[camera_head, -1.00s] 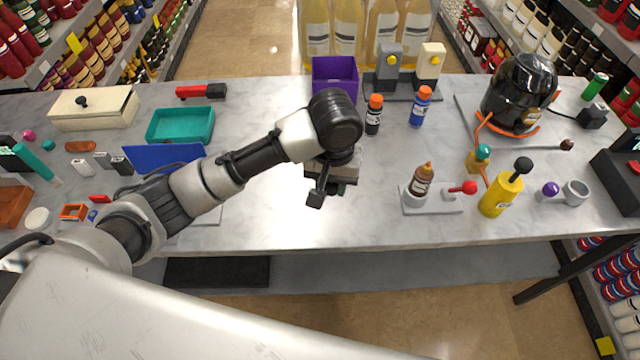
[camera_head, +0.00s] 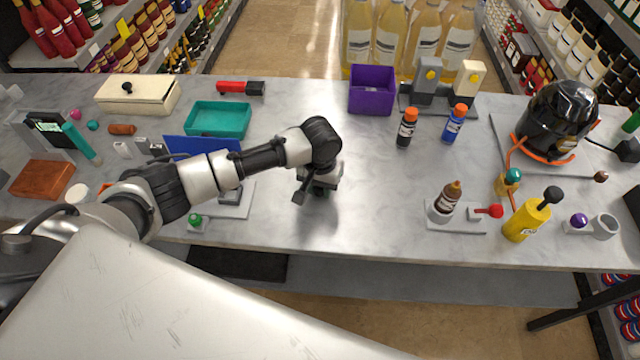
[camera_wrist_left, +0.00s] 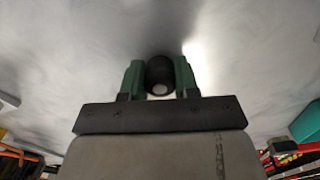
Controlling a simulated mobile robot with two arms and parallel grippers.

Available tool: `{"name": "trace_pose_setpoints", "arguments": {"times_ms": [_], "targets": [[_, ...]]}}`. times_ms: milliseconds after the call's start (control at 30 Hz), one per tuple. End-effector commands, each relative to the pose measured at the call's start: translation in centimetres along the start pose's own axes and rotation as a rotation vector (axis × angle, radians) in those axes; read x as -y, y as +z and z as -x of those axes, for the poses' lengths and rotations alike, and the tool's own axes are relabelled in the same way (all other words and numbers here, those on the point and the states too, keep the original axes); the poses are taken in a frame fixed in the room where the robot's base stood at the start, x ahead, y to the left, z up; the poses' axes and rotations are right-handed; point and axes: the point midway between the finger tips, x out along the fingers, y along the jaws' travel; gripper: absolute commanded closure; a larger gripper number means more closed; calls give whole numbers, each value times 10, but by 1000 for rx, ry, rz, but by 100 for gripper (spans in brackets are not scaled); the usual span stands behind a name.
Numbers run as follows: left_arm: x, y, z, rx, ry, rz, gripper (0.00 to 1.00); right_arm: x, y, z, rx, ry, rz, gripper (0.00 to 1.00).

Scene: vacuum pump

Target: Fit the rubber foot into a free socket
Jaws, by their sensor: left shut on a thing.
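My left gripper (camera_head: 320,191) points down over the bare middle of the table, just right of a grey plate. In the left wrist view the gripper (camera_wrist_left: 160,80) has its green fingers closed on both sides of a short black round piece, the rubber foot (camera_wrist_left: 160,72), with a pale spot on its end. In the head view the foot is mostly hidden under the wrist. The grey plate (camera_head: 240,209) lies by a blue panel (camera_head: 200,144), partly behind my arm. I cannot make out a free socket. My right gripper is not in view.
A teal tray (camera_head: 218,119), a purple bin (camera_head: 371,90) and two small bottles (camera_head: 406,129) stand behind the gripper. A brown bottle on a stand (camera_head: 447,203) and a yellow bottle (camera_head: 527,220) stand right. A green knob (camera_head: 195,220) is near the front edge.

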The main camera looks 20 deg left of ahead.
Motion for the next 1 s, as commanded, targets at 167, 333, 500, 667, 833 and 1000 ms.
{"name": "trace_pose_setpoints", "arguments": {"times_ms": [167,333,500,667,833,1000], "targets": [[0,0,-2,-2,1,0,92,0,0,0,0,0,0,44],[0,0,-4,-1,1,0,92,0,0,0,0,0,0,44],[0,0,-4,-2,0,0,51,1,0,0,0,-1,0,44],[0,0,-4,-1,0,0,44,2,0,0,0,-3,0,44],[0,0,-3,-2,0,0,44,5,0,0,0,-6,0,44],[0,-1,14,-4,3,1,44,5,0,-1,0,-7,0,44]]}}
